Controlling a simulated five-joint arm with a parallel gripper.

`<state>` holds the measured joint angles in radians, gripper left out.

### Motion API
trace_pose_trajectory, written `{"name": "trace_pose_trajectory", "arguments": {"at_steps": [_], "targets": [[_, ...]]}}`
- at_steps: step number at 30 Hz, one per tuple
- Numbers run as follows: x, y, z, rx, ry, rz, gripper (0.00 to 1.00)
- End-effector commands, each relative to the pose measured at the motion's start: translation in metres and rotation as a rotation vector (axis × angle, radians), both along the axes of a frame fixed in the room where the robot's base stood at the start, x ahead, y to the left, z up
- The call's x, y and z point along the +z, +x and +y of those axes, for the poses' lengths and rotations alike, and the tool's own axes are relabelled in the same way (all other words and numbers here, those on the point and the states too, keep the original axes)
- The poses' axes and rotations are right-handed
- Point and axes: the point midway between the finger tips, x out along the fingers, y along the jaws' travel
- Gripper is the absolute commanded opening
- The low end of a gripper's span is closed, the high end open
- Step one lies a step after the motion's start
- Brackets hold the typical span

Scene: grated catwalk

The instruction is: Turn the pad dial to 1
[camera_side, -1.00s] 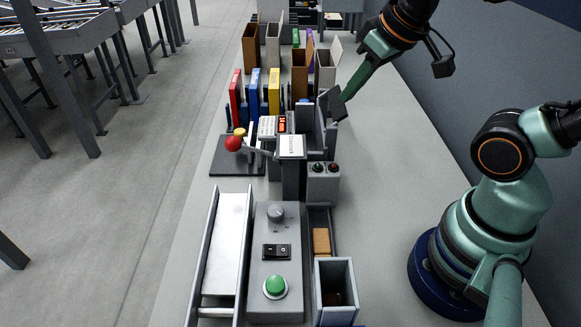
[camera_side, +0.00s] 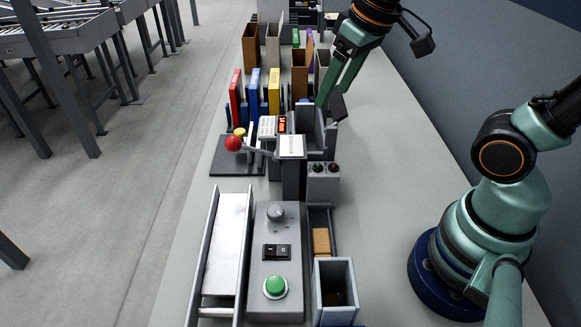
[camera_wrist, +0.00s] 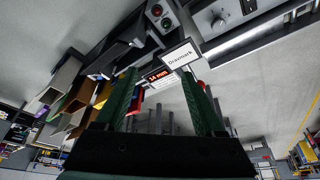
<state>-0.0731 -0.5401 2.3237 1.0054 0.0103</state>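The pad dial is a round grey knob (camera_side: 276,212) on the far part of a grey control pad (camera_side: 263,310), in the side view. Small marks lie beside the knob, but they are too small to read. A black rocker switch (camera_side: 276,251) and a green button (camera_side: 275,287) sit nearer on the same pad. My gripper (camera_side: 331,103) is well beyond the dial, above the grey fixtures on the right of the bench. In the wrist view its two green fingers (camera_wrist: 160,77) stand apart with nothing seen held between them.
A post with a white label plate (camera_side: 291,147) and a box with two round buttons (camera_side: 323,181) stand between my gripper and the pad. An open grey bin (camera_side: 335,318) stands right of the pad.

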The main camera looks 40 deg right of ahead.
Motion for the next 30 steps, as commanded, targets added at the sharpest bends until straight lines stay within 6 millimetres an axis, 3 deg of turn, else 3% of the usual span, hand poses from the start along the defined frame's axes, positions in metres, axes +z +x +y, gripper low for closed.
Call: {"name": "trace_pose_trajectory", "arguments": {"at_steps": [8, 15, 24, 30], "targets": [[-0.007, 0.033, 0.048, 0.117, -0.032, 0.251, 0.71], [-0.030, 0.054, 0.095, 0.206, -0.086, 0.457, 0.71], [-0.069, 0.063, 0.147, 0.295, -0.173, 0.667, 0.71], [-0.082, 0.062, 0.160, 0.315, -0.198, 0.719, 0.71]]}}
